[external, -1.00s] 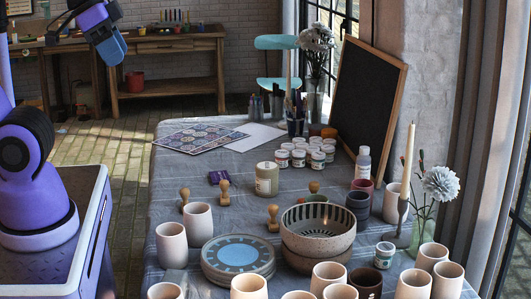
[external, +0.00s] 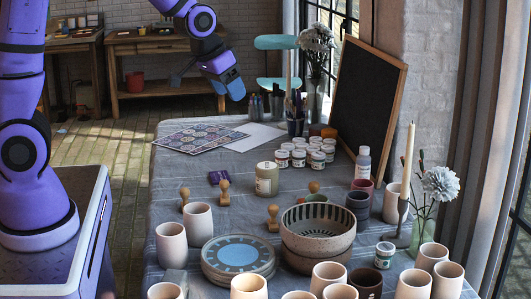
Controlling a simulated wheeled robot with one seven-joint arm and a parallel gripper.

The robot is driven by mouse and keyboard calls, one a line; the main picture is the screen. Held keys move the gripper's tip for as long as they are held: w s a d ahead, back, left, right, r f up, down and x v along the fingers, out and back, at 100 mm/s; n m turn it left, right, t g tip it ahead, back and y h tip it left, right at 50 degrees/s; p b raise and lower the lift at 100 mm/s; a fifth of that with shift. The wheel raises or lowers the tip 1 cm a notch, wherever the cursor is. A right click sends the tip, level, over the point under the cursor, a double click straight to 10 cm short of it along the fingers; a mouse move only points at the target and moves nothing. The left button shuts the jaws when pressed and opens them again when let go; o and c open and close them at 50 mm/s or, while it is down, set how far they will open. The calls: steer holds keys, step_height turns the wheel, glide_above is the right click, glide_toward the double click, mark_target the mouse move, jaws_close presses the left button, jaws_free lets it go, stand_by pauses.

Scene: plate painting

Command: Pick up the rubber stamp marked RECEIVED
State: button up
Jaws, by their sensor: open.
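Several wooden-handled rubber stamps stand on the cloth-covered table (external: 165,215): one at the left (external: 184,196), one near the ink pad (external: 224,192), one by the plates (external: 273,217), and one behind the striped bowl (external: 314,187), partly hidden. The markings cannot be read, so I cannot tell which says RECEIVED. My gripper (external: 190,80) is high over the far left end of the table, well away from the stamps. It is small and dark against the background, partly hidden by my wrist, with its jaws open and nothing visible in it.
Cups (external: 198,220) stand close to the left stamps. A plate stack (external: 212,272), striped bowls (external: 335,247) and a beige jar (external: 267,178) crowd the middle. Paint pots (external: 298,158), a chalkboard (external: 368,95) and a candle (external: 407,160) stand right.

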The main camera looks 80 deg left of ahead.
steer(key=w+a+f+n+g+y, duration=0.1)
steer(key=w+a+f+n+y, duration=0.15)
steer(key=a+f, duration=1)
steer(key=g+y, duration=0.1)
glide_toward(223, 182)
steer(key=x, duration=1.1)
steer(key=shift+w+a+f, duration=0.1)
steer(key=shift+a+f, duration=0.1)
steer(key=shift+f, duration=0.05)
steer(key=c, duration=1)
